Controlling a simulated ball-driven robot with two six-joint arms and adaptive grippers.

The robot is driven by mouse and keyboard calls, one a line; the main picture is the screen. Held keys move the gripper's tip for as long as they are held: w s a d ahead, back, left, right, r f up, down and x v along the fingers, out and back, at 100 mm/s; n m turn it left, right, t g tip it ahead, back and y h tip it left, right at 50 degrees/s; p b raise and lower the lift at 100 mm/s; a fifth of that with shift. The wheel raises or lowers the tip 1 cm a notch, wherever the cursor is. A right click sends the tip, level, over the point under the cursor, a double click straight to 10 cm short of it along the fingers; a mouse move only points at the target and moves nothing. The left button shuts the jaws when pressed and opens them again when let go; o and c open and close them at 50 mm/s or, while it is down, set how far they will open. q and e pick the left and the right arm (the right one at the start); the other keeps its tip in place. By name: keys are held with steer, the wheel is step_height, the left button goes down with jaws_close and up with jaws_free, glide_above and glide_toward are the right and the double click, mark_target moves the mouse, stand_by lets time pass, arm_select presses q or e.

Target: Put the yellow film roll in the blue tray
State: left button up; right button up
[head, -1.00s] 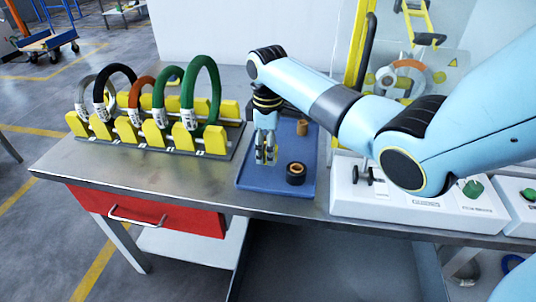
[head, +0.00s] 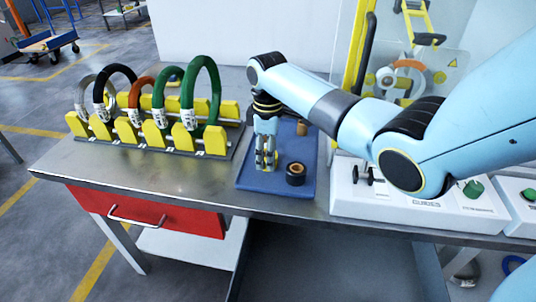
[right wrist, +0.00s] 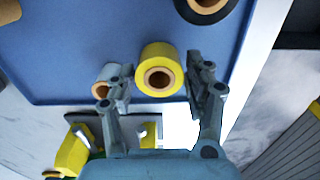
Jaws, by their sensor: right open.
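The yellow film roll (right wrist: 148,79) stands in the blue tray (right wrist: 75,50), seen end-on with its brown core in the right wrist view. My right gripper (right wrist: 160,66) is open, with one finger on each side of the roll. A gap shows between the left-hand finger and the roll; contact on the other side is unclear. In the head view my right gripper (head: 266,164) points down into the left part of the tray (head: 262,186), and a little yellow shows between its fingers. My left gripper is not in view.
A black roll (head: 295,174) and a tan roll (head: 302,128) stand in the tray. A yellow rack (head: 155,133) with several coloured coils is to the left. A white control box (head: 400,203) is to the right. The tray's front right is clear.

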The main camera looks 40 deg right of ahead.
step_height(320, 180, up, 11)
steer(key=shift+r+p, duration=0.2)
steer(key=shift+p, duration=0.25)
stand_by(0.3)
